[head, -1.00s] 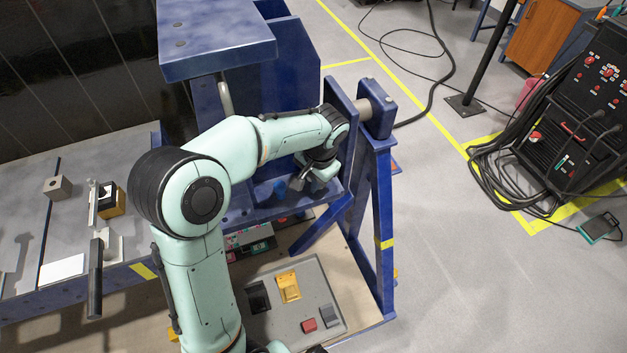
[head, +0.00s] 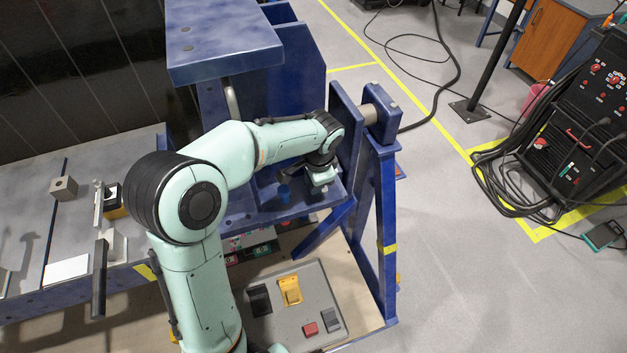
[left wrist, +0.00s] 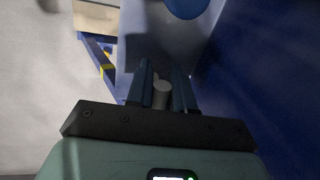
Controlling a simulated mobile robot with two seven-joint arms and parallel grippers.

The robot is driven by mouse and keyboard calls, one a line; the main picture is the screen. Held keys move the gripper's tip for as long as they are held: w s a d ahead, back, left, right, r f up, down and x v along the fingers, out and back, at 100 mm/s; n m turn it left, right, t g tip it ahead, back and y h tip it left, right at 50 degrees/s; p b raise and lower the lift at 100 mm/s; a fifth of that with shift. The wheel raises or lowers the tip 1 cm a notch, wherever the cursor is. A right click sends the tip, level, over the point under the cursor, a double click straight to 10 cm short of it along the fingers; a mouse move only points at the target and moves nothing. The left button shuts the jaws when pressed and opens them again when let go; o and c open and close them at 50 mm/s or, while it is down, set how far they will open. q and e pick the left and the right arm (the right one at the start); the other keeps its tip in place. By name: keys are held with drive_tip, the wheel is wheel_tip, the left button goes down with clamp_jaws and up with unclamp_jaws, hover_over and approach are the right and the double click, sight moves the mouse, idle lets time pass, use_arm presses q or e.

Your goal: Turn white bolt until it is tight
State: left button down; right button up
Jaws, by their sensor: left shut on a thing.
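In the left wrist view, my left gripper (left wrist: 162,88) has its two dark fingers on either side of a pale grey-white round bolt (left wrist: 161,95), shut on it. In the head view, my left gripper (head: 320,187) is low over the blue jig shelf (head: 245,222), beside the upright plate at its right end. The bolt cannot be made out there, behind the gripper. A blue bolt (head: 284,192) stands on the shelf left of the gripper; a blue round shape (left wrist: 187,6) shows at the top of the left wrist view. My right gripper is not in view.
The upright blue plate (head: 345,135) stands close to the right of my wrist. A blue overhanging block (head: 225,45) is behind my arm. A control panel (head: 285,310) with coloured switches lies below the jig.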

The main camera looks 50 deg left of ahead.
use_arm(q)
drive_tip(key=c, duration=1.1)
unclamp_jaws()
wheel_tip(320, 180, up, 13)
drive_tip(key=d+p, duration=0.1)
drive_tip(key=d, duration=0.1)
drive_tip(key=shift+s+d+p, duration=0.25)
drive_tip(key=shift+s+p, duration=0.1)
drive_tip(key=shift+s, duration=0.05)
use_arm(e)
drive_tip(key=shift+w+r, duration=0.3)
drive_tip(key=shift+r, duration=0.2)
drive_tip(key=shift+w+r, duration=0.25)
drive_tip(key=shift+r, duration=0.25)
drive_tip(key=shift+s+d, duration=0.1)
